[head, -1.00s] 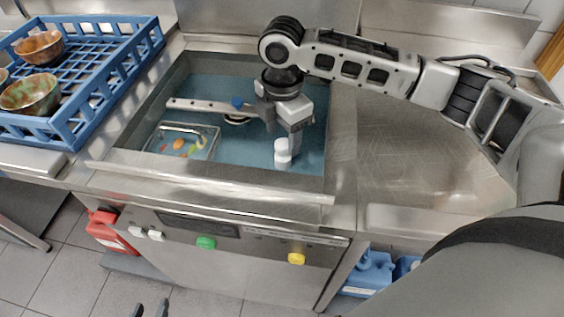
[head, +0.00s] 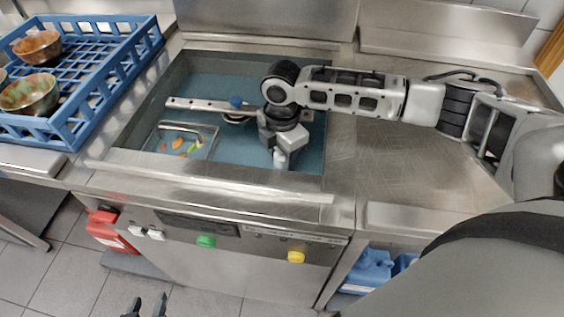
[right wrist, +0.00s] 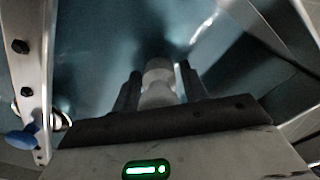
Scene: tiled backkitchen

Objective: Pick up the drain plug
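The drain plug (right wrist: 158,82), a pale grey-white cylinder with a narrower upper part, stands in the sink basin. In the right wrist view it is between the two dark fingers of my right gripper (right wrist: 160,90), which are spread on either side of it; whether they touch it is hard to tell. In the head view the right gripper (head: 280,158) is low in the basin near its front wall and hides most of the plug. My left gripper (head: 146,306) is open and empty, low over the floor in front of the counter.
A metal bar with a blue knob (head: 236,102) crosses the basin left of my right gripper. A strainer tray (head: 212,143) with food scraps sits at the basin's front left. A blue crate (head: 100,100) with bowls stands left. The steel counter (head: 395,150) at right is clear.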

